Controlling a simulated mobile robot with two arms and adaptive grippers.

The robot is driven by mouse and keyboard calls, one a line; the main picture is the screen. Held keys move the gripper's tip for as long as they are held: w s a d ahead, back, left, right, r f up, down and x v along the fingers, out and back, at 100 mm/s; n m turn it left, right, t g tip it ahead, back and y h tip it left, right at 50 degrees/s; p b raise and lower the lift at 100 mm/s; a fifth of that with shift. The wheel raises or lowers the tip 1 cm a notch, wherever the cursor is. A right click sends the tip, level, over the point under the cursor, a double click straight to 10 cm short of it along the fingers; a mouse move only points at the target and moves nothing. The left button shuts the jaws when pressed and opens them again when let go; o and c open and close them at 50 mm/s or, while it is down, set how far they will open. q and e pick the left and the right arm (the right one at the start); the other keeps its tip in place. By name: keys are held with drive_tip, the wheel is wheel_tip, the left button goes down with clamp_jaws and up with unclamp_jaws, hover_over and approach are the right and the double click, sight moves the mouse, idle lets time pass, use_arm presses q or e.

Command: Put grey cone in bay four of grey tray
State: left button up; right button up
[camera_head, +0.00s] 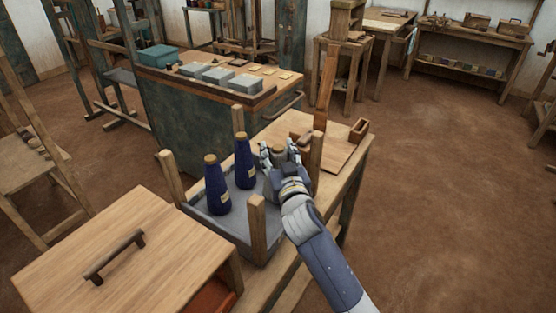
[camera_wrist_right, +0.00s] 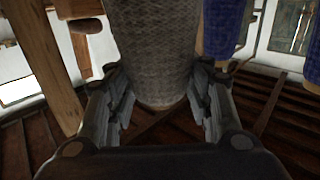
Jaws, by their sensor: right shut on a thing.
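The grey tray (camera_head: 216,226) has wooden posts at its corners and stands on a wooden bench. Two dark blue cones with tan tips, a front one (camera_head: 217,190) and a rear one (camera_head: 244,162), stand upright in it. My right gripper (camera_head: 279,158) is at the tray's right side, beside the rear blue cone. It is shut on the grey cone (camera_wrist_right: 158,50), which fills the space between the fingers in the wrist view. In the head view my fingers hide most of the grey cone, and I cannot tell whether its base touches the tray. My left gripper is out of view.
A wooden post (camera_head: 316,158) rises close to the right of my gripper. A lidded wooden box (camera_head: 150,235) with a dark handle is at the front left. A small wooden box (camera_head: 359,130) lies on the bench behind. A cabinet (camera_head: 205,112) with grey blocks stands beyond the tray.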

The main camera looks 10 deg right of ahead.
drive_tip(key=shift+f, duration=0.95)
drive_tip(key=o, duration=1.6)
drive_tip(key=s+b, duration=0.1)
drive_tip(key=s, duration=1.1)
drive_tip(key=shift+r, duration=0.2)
